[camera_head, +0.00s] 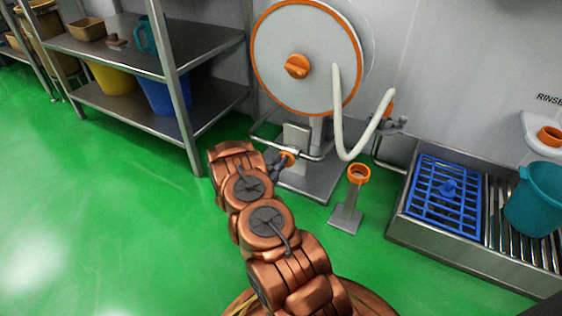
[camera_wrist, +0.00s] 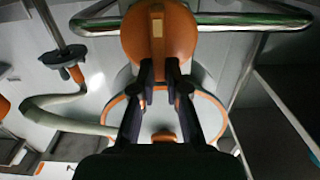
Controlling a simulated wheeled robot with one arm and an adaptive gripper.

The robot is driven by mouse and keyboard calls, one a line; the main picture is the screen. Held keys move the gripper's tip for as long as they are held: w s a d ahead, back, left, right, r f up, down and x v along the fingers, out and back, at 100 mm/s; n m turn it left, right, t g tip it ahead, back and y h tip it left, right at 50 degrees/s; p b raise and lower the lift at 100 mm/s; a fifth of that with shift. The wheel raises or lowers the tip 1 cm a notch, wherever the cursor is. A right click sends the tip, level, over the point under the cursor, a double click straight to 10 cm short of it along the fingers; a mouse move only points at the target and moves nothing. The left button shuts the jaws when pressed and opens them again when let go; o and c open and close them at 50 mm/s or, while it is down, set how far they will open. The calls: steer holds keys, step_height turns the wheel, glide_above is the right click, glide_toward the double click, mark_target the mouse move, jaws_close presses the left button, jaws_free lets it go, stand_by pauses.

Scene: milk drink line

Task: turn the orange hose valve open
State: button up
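The orange hose valve (camera_head: 289,158) sits low on a metal pipe in front of the hose reel. In the head view my gripper (camera_head: 279,165) is small and right beside the valve, partly hidden by my arm.
The hose reel (camera_head: 305,58) has an orange rim and a pale hose (camera_head: 338,120). A grey stand with an orange ring (camera_head: 359,174) is right of the valve. A metal shelf (camera_head: 130,45) stands left; a sink with a blue rack (camera_head: 445,195) stands right. Green floor is clear at left.

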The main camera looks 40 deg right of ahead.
jaws_close()
steer(key=shift+n+p, duration=0.3)
steer(key=shift+p, duration=0.25)
steer(key=f+n+p, duration=0.1)
steer(key=n, duration=0.4)
steer(key=w+n+p, duration=0.1)
steer(key=n, duration=0.5)
steer(key=w+f+n+p, duration=0.1)
steer(key=n+p, duration=0.1)
steer(key=n, duration=0.4)
steer(key=shift+w+a+f, duration=0.2)
steer(key=shift+a+f, duration=0.1)
steer(key=shift+n, duration=0.3)
